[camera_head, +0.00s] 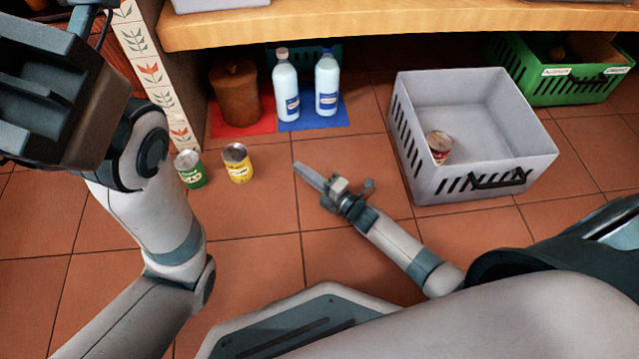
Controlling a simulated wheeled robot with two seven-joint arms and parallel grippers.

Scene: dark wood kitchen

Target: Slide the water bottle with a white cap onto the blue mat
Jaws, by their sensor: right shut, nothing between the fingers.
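The water bottle with a pale, whitish-pink cap (286,86) stands upright on the left part of the blue mat (340,122), close to the red mat. A second bottle with a blue cap (327,84) stands upright beside it on the right, also on the blue mat. My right gripper (299,167) is shut and empty, low over the floor in front of the blue mat, apart from both bottles. My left gripper (45,75) is a dark shape close to the camera at upper left; its fingers cannot be made out clearly.
A brown lidded jar (235,92) stands on the red mat (243,130). A green can (190,170) and a yellow can (238,164) stand in front. A grey crate (465,185) holding a can (439,147) is at right, with a green crate (570,92) behind. A wooden shelf (400,22) overhangs the mats.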

